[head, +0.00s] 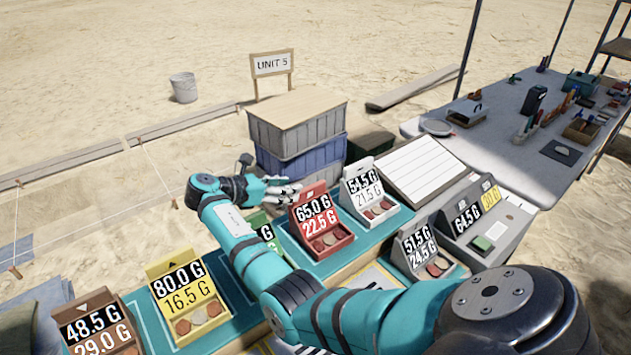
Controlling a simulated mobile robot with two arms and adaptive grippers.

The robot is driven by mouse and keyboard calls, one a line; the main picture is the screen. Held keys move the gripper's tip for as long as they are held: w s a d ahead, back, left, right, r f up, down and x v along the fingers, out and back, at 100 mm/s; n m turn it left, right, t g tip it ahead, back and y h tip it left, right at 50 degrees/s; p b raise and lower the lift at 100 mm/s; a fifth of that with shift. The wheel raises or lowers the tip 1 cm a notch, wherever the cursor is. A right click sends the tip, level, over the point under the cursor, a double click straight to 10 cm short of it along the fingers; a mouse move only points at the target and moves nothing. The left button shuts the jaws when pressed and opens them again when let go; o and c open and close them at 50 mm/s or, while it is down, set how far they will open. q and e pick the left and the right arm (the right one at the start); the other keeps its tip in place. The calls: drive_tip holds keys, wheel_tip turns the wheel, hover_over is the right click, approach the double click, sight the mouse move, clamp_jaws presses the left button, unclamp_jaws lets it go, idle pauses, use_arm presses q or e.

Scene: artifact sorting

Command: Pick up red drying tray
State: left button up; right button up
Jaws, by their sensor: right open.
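The red drying tray (334,251) stands on the teal mat on the table, near the middle of the head view. Its upright card reads 65.0 G and 22.5 G, and a few reddish-brown pieces lie in it. My right gripper (289,190) is open and empty, just behind and left of the tray's card top. Its fingers point right; I cannot tell whether they touch the card. My right arm comes in from the lower right and partly covers a green tray (262,222) left of the red one. My left gripper is not in view.
A white tray (397,208) stands close on the right, a yellow tray (227,309) and a brown tray (134,340) to the left. A grey tray (456,271) and a scale (492,240) stand right. Stacked crates (295,138) rise behind the table.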

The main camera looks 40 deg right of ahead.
sight(307, 188)
drive_tip(key=shift+s+d+f, duration=0.15)
drive_tip(key=shift+s+d, duration=0.15)
drive_tip(key=shift+d, duration=0.25)
drive_tip(key=x, duration=0.1)
drive_tip(key=p+x, duration=0.1)
drive_tip(key=x, duration=0.1)
drive_tip(key=shift+s+d+f+p, duration=0.2)
drive_tip(key=shift+s+d+p, duration=0.05)
drive_tip(key=shift+s+p, duration=0.05)
drive_tip(key=shift+d+f, duration=0.25)
drive_tip(key=shift+d, duration=0.1)
drive_tip(key=shift+a, duration=0.1)
clamp_jaws()
drive_tip(key=shift+r, duration=0.1)
